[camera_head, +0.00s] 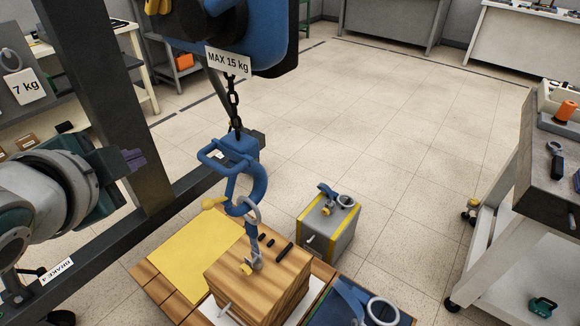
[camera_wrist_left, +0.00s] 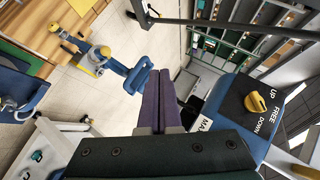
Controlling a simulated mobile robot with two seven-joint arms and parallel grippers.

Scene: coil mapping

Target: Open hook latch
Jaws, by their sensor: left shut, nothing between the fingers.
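A blue hook (camera_head: 260,186) with a handle frame (camera_head: 212,155) on top hangs from a dark chain. A yellow latch piece (camera_head: 213,202) sticks out on its left side. A grey ring (camera_head: 247,212) is at the lower curve of the hook, linked down to a wooden block (camera_head: 258,284). In the left wrist view the hook's blue handle (camera_wrist_left: 138,78) is left of the fingers. My left gripper (camera_head: 134,160) has purple fingers and is shut and empty, left of the hook and apart from it; the fingers also show in the wrist view (camera_wrist_left: 162,105). My right gripper is not in view.
A blue hoist (camera_head: 270,35) hangs above; its yellow knob (camera_wrist_left: 262,101) is marked UP, FREE and DOWN. A dark post (camera_head: 105,90) stands behind my left gripper. A grey block with yellow edges (camera_head: 328,235) and a cart (camera_head: 500,250) are right. Floor between them is clear.

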